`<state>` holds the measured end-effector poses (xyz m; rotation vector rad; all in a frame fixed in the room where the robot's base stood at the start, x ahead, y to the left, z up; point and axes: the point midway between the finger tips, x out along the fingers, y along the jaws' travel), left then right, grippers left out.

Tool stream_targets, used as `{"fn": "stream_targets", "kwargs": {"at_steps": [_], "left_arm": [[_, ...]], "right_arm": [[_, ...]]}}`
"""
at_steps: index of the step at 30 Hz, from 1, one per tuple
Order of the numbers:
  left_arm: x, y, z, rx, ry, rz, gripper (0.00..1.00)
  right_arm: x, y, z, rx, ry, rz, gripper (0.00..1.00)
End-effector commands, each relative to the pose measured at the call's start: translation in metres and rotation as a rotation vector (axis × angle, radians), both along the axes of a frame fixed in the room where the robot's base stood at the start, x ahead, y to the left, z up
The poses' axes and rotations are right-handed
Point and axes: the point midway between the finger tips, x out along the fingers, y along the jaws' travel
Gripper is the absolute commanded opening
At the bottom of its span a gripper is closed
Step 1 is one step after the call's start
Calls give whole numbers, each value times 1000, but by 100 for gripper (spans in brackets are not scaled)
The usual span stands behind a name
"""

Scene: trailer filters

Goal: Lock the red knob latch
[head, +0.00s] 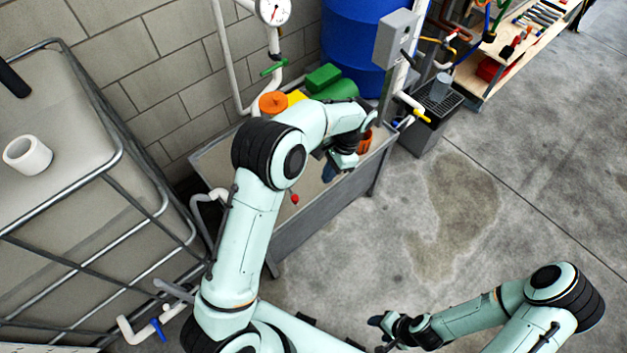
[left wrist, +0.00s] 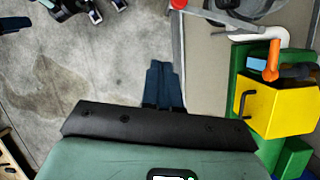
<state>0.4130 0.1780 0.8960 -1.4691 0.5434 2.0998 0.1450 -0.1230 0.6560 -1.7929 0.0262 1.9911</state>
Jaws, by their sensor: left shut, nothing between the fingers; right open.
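The red knob (head: 295,199) is small and sits by the front long edge of the grey metal trough (head: 300,225), just right of my left forearm. It also shows cut off at the top edge of the left wrist view (left wrist: 178,4). Its latch is too small or hidden to tell its position. My left gripper (head: 329,172) is over the trough's right part, right of the knob and apart from it. Its dark fingers (left wrist: 164,84) are shut together with nothing between them. My right gripper (head: 376,328) is open and empty low over the floor, away from the trough.
Yellow (left wrist: 285,108) and green (head: 323,77) parts and an orange round piece (head: 272,103) stand at the trough's back. A caged tank (head: 70,170) is at left, a blue barrel (head: 352,35) behind. The concrete floor (head: 470,200) at right is clear.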

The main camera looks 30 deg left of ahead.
Motion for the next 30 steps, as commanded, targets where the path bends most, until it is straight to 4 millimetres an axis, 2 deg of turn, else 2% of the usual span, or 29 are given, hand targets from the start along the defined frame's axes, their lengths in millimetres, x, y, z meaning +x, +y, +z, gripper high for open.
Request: {"fn": "stream_targets", "kwargs": {"at_steps": [1,3,6,17,23,30], "left_arm": [[5,1,17,16,-3,-12,0],[8,2,32,35,2,-24,0],[9,3,42,48,8,-30,0],[8,4,42,49,11,-31,0],[2,8,24,50,15,-30,0],[-13,21,-24,51,18,-31,0]], "right_arm": [[2,0,2,0,-2,0,55],[3,0,3,0,-3,0,55],[4,0,4,0,-4,0,55],[3,0,3,0,-3,0,55],[-2,0,-2,0,2,0,55],[-10,0,-12,-1,11,0,55]]}}
